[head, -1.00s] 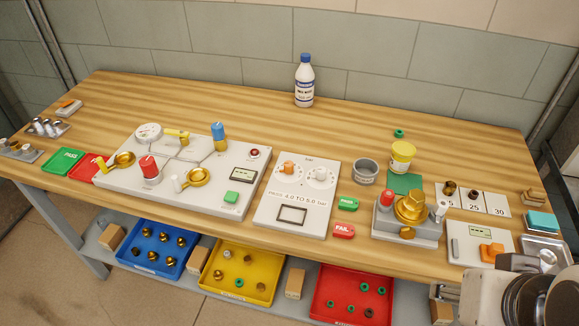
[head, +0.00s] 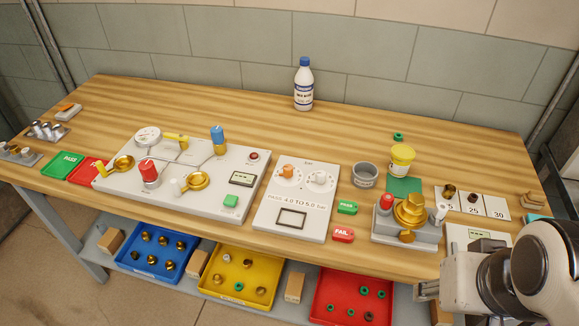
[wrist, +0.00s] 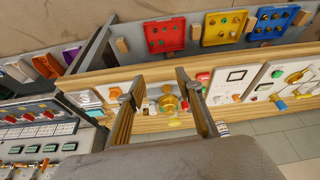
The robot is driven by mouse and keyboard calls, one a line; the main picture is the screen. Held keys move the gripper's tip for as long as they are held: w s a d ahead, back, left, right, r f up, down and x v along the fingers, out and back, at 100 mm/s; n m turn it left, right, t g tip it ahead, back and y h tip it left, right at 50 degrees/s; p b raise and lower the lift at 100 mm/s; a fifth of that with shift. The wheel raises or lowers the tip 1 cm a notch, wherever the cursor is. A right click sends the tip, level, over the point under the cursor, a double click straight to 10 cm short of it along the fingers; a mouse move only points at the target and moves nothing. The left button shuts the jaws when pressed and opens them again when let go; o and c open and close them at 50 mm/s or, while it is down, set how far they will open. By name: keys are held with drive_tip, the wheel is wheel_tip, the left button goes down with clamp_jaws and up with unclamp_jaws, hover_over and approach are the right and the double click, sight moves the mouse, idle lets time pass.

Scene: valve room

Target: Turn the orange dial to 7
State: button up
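The orange dial (head: 287,172) is a small knob on the upper left of a white panel (head: 262,217), with a white knob (head: 320,177) beside it. The marks around the dial are too small to read, so its setting cannot be told. The panel also shows in the wrist view (wrist: 218,78), right of my fingers. My gripper (wrist: 159,76) is open and empty, its two fingers wide apart, with the brass valve fixture seen between them.
The brass valve fixture (head: 410,212) stands right of the panel. A larger panel (head: 118,182) with valves stands to the left.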

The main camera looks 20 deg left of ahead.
drive_tip(key=w+a+f+n+g+y, duration=0.1)
drive_tip(key=w+a+f+n+g, duration=0.2)
drive_tip(key=w+a, duration=0.95)
drive_tip(key=n+y, duration=0.1)
drive_tip(key=n, duration=0.4)
approach(289, 168)
drive_tip(key=s+d+f, duration=0.1)
drive_tip(key=s, duration=0.1)
drive_tip(key=s+d+f, duration=0.4)
drive_tip(key=shift+s+d, duration=0.1)
drive_tip(key=shift+s, duration=0.2)
drive_tip(key=shift+n+t+y, duration=0.3)
drive_tip(key=shift+n+y, duration=0.1)
drive_tip(key=shift+n, duration=0.2)
drive_tip(key=w+a, duration=0.1)
drive_tip(key=w, duration=0.1)
drive_tip(key=w+a, duration=0.1)
drive_tip(key=a, duration=0.1)
drive_tip(key=shift+w+a+r, duration=0.1)
drive_tip(key=shift+w+r, duration=0.1)
drive_tip(key=shift+w, duration=0.2)
drive_tip(key=w+r+n, duration=0.1)
drive_tip(key=w+a+r+n, duration=0.1)
drive_tip(key=shift+w+a+r+t+y, duration=0.15)
drive_tip(key=shift+a+r+t+y, duration=0.15)
drive_tip(key=shift+t, duration=0.1)
drive_tip(key=shift+f, duration=0.15)
drive_tip(key=shift+x, duration=3.8)
clamp_jaws()
